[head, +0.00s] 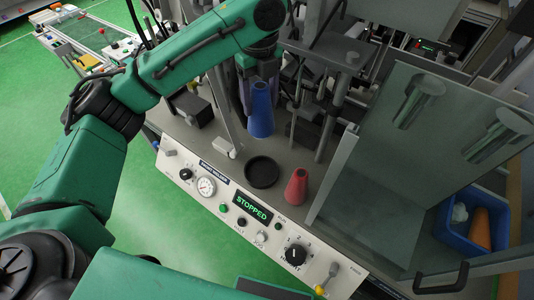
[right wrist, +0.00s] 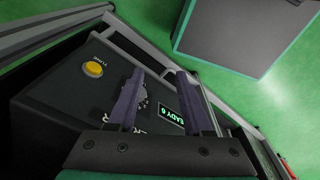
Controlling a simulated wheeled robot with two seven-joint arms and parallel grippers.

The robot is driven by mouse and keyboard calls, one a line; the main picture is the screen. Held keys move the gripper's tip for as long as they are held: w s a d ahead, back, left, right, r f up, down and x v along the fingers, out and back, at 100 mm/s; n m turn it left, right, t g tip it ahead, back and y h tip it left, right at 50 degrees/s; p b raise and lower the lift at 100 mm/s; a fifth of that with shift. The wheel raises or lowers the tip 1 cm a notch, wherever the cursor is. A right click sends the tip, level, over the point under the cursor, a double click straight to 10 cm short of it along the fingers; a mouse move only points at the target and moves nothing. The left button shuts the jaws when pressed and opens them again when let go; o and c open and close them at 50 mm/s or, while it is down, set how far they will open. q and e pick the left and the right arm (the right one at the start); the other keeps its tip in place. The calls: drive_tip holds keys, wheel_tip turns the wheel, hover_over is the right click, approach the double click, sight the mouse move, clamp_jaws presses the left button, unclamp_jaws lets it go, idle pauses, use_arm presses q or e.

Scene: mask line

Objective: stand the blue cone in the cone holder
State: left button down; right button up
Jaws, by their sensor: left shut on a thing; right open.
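The blue cone (head: 261,112) is upright in the head view, its narrow end up. My left gripper (head: 258,78) is shut on its upper part; the fingers are partly hidden by my arm. The cone holder (head: 262,172), a round black dish with a raised rim, sits on the grey machine deck, just below the cone in the picture. It looks empty, and the cone appears apart from it. My right gripper (right wrist: 161,75) is open and empty in the right wrist view, over a dark panel.
A red cone (head: 296,188) stands right of the holder. The control panel (head: 245,208) with knobs and gauge runs along the front. Machine posts and a glass guard (head: 400,150) stand behind and right. A blue bin (head: 463,238) holds an orange cone (head: 480,229).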

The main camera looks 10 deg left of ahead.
sight(258, 137)
use_arm(q)
drive_tip(key=f, duration=0.2)
drive_tip(key=s+f, duration=0.1)
drive_tip(key=f, duration=0.1)
drive_tip(key=shift+s+b, duration=0.1)
drive_tip(key=shift+b, duration=0.2)
drive_tip(key=f, duration=0.1)
drive_tip(key=s+f, duration=0.1)
drive_tip(key=f, duration=0.1)
drive_tip(key=f+p, duration=0.1)
drive_tip(key=shift+s+f, duration=0.2)
drive_tip(key=shift+s, duration=0.1)
wheel_tip(258, 137, down, 11)
drive_tip(key=w+p, duration=0.1)
drive_tip(key=shift+r+p, duration=0.15)
drive_tip(key=shift+p, duration=0.2)
drive_tip(key=shift+c, duration=0.2)
unclamp_jaws()
use_arm(e)
drive_tip(key=s, duration=0.1)
drive_tip(key=s+r, duration=0.2)
drive_tip(key=shift+d, duration=0.3)
